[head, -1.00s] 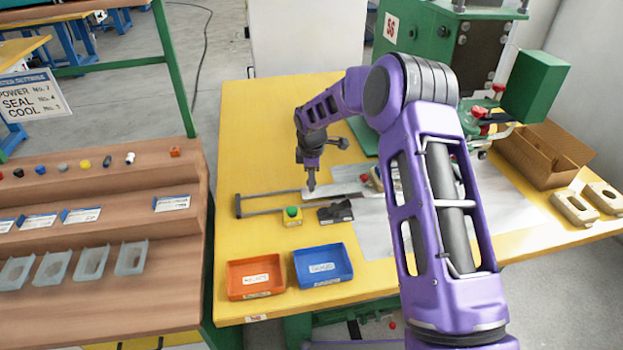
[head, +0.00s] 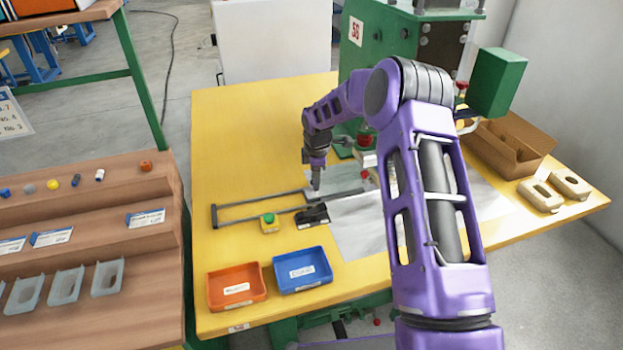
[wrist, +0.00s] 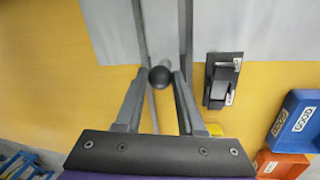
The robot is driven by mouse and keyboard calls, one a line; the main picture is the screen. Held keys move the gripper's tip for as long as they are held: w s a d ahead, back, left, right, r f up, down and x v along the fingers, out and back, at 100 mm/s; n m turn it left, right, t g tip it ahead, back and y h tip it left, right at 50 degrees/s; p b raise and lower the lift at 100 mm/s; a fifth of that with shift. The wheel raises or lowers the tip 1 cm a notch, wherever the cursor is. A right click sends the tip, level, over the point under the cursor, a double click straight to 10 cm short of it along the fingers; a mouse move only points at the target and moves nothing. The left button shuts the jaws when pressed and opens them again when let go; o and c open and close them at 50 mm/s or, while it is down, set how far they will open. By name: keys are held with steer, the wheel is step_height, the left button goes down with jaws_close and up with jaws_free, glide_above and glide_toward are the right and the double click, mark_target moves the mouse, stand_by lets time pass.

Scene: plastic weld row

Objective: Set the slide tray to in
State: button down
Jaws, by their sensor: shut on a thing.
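The slide tray (wrist: 161,35) is a grey plate between two dark rails (head: 255,207) on the yellow bench. In the wrist view it runs away from my gripper under the top edge. A round black knob (wrist: 160,77) stands at its near end. My gripper (head: 316,190) is shut on this knob, with a finger on either side (wrist: 159,85). The outer left part of the rails is bare. In the head view my arm and gripper hide much of the tray, so its far end and any stop are not visible.
The green press (head: 380,60) stands behind my arm. A green button box (head: 269,222) and a black switch block (head: 312,213) sit beside the rails. Orange (head: 237,287) and blue (head: 302,270) bins stand in front. The bench's back left is clear.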

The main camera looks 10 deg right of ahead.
steer(key=c, duration=0.5)
jaws_free()
steer(key=shift+r, duration=0.1)
steer(key=s+r, duration=0.1)
steer(key=r, duration=0.4)
steer(key=s+r+p, duration=0.1)
steer(key=r, duration=0.5)
steer(key=s+r, duration=0.1)
steer(key=r, duration=0.5)
steer(key=shift+s, duration=0.2)
